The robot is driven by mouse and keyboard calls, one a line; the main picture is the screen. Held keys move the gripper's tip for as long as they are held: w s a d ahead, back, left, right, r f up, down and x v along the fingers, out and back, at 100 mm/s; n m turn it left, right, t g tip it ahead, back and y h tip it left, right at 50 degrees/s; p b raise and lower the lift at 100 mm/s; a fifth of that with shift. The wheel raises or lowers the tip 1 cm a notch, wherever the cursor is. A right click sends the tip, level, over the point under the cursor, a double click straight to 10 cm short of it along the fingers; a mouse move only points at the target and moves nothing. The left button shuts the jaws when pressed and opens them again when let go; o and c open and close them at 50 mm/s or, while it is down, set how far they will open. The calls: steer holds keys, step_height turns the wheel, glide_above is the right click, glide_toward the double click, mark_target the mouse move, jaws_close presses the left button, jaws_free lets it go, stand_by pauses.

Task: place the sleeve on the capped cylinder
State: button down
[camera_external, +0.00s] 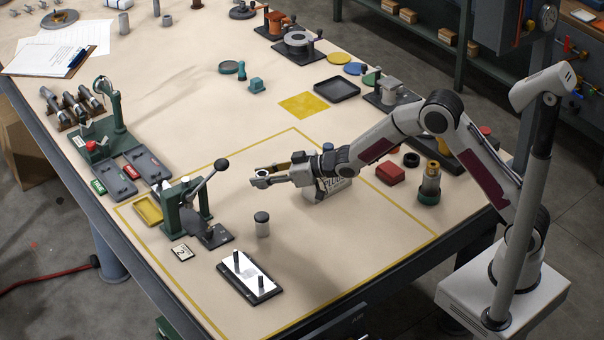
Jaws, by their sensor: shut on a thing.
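My gripper (263,179) reaches left from the wrist, low over the marked area of the table. It is shut on a small pale, ring-like piece with a dark opening, apparently the sleeve (261,174); the fingers hide much of it. The held sleeve is apart from the cylinder.
A green lever press (187,212) stands just left of the capped cylinder. A black-framed plate with two dark posts (248,276) lies in front. A yellow tray (147,210) is at left. A red block (390,173) and a copper-topped cylinder (430,184) are at right. The table right of the capped cylinder is clear.

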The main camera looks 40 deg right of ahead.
steer(key=shift+s+a+r+n+y, duration=0.3)
steer(key=shift+s+a+r, duration=0.65)
steer(key=shift+s+a, duration=0.25)
steer(key=shift+f, duration=0.1)
glide_above(262, 215)
steer(key=shift+f, duration=3.05)
steer(key=shift+f, duration=1.85)
steer(key=shift+f, duration=0.15)
steer(key=c, duration=1.7)
jaws_free()
